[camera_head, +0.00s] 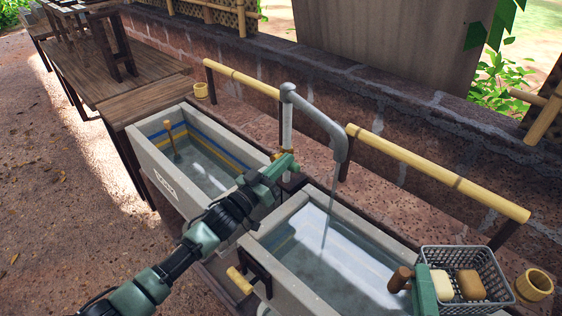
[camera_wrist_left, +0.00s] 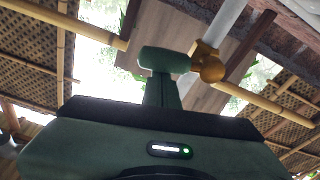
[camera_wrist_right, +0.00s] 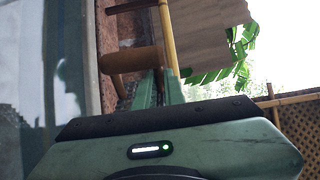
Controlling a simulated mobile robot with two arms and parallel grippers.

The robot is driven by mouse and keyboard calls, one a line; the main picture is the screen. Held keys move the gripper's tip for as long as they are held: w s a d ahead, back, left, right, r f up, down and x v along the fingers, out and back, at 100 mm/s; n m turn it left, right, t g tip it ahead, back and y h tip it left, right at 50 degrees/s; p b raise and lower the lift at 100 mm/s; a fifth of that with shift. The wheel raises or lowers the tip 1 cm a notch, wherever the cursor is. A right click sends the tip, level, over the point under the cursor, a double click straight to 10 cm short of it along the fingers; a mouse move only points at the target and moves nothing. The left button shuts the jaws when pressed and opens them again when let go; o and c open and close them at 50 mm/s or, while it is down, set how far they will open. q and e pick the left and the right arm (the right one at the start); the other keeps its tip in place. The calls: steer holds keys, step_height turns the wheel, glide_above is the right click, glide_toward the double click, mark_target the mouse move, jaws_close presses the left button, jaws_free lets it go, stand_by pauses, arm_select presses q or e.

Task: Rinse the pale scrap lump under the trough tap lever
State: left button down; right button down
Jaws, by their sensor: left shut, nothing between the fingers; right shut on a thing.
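A pale cream block (camera_head: 441,284), perhaps the pale scrap lump, lies in a grey basket (camera_head: 482,257) at right, beside a brown block (camera_head: 470,285). A grey tap spout (camera_head: 321,122) pours a thin stream (camera_head: 328,215) into the near trough (camera_head: 283,243). My left gripper (camera_head: 284,162) is shut and empty at the tap pipe; in the left wrist view its fingers (camera_wrist_left: 165,60) are beside a brass tap fitting (camera_wrist_left: 211,68). My right gripper (camera_head: 417,285) is shut on a brown cylindrical piece (camera_head: 400,279) above the trough's right end; it also shows in the right wrist view (camera_wrist_right: 130,60).
A second water-filled trough (camera_head: 160,185) holds a wooden-handled tool (camera_head: 170,132). Bamboo rails (camera_head: 440,173) run behind the troughs along a stone wall. A bamboo cup (camera_head: 535,285) stands right of the basket. A wooden table (camera_head: 110,75) stands at upper left.

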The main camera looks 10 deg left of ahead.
arm_select(q)
steer(key=shift+s+d+f+m+b, duration=0.1)
steer(key=shift+f+m+b, duration=0.2)
steer(key=shift+m, duration=0.35)
steer(key=shift+s+d+f+m+b, duration=0.15)
steer(key=shift+f+m, duration=0.15)
steer(key=shift+m, duration=0.35)
steer(key=shift+w, duration=0.1)
steer(key=r+p, duration=0.2)
steer(key=r, duration=0.1)
steer(key=r+p, duration=0.1)
steer(key=p, duration=0.1)
steer(key=shift+w+r, duration=0.35)
steer(key=b+v, duration=0.2)
steer(key=v, duration=0.8)
steer(key=shift+f, duration=0.4)
